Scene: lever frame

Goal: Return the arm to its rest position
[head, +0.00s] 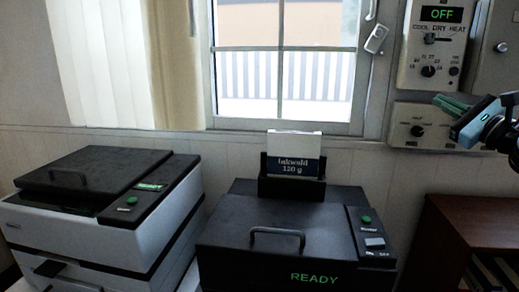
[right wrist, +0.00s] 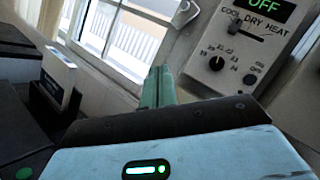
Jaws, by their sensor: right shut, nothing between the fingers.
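My right gripper (head: 450,104) is at the right edge of the head view, in front of the lower wall panel. Its teal fingers are together, pointing left, with nothing between them. In the right wrist view the closed fingers (right wrist: 158,88) point up toward the window, beside the upper control panel. The upper panel (head: 416,70) reads OFF above the words COOL, DRY and HEAT, with a slider and a dial below. I cannot tell from these views whether the fingers touch the lower panel (head: 401,112). My left gripper is not in view.
A black machine (head: 225,228) marked READY stands front centre, with an Inkwold box (head: 294,150) in a holder behind it. A grey and black printer (head: 75,240) stands left. A brown shelf (head: 445,235) is below my right gripper. A window (head: 285,60) is behind.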

